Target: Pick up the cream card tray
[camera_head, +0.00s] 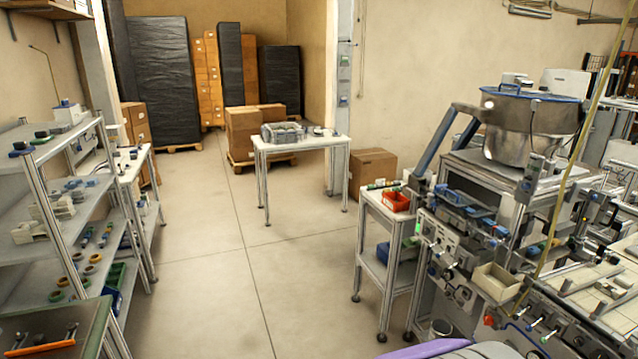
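A cream, open-topped tray (496,282) sits at the right, on the front edge of the machine bench. It looks like a small card box, and its inside looks empty from here. It stands level, with the machine's panel to its left and a flat worktop to its right. My gripper is not in view, so I cannot see whether it is open or shut.
A metal bowl feeder (532,125) stands above the machine. A red bin (396,201) is on the side cart. A white table (300,145) stands at the back, shelves (62,215) at the left. The floor (215,300) between is clear.

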